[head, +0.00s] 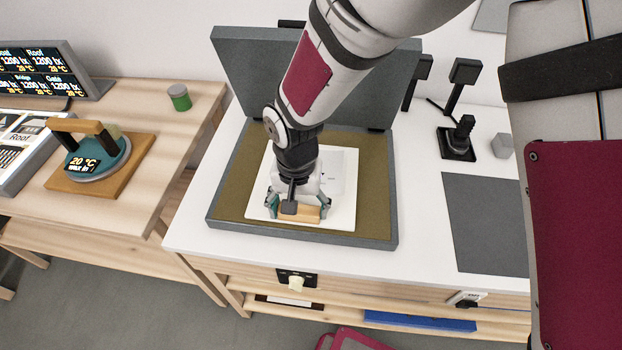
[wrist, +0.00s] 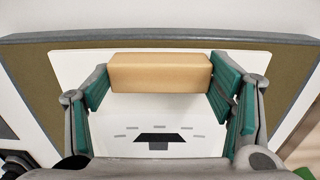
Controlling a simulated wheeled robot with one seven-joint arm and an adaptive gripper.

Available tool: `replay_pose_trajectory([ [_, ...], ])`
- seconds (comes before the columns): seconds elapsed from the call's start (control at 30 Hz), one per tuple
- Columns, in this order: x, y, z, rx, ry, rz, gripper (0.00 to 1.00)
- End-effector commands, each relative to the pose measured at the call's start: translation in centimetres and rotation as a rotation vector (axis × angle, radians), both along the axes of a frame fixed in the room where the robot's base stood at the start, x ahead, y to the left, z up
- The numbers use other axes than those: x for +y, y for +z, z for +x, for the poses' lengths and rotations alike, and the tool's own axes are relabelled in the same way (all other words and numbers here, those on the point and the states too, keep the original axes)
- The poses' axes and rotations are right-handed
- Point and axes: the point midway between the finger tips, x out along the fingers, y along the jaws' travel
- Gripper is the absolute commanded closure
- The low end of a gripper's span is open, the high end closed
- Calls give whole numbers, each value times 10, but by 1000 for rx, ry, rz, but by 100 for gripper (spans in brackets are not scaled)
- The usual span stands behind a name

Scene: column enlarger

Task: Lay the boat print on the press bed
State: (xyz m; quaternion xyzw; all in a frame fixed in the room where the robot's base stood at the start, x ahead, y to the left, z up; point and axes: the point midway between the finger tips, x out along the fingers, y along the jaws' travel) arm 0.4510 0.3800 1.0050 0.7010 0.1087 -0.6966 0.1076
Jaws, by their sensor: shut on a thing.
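The boat print (head: 343,212) is a white sheet lying flat over the olive press bed (head: 234,193), inside its grey rim. In the wrist view the print (wrist: 75,68) shows a dark boat shape and short grey dashes. A tan wooden block (wrist: 160,72) sits at one edge of the print. My gripper (head: 298,211) is shut on this block, with a green-padded finger at each end of it. My arm hides part of the print in the head view. I cannot tell whether the print touches the bed everywhere.
The press's grey lid (head: 245,75) stands open behind the bed. A dark grey mat (head: 487,225) and a black stand (head: 457,145) are to the right on the white table. A wooden table at left holds a round teal iron-like device (head: 95,160) and a green tin (head: 180,98).

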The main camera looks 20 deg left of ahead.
Motion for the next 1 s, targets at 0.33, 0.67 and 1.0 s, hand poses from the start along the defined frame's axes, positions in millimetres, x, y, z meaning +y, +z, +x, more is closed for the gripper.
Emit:
replay_pose_trajectory([
  [0.33,0,-2,0,-1,0,0,74],
  [0.67,0,-6,0,0,0,0,74],
  [1.0,0,-8,0,0,0,0,2],
])
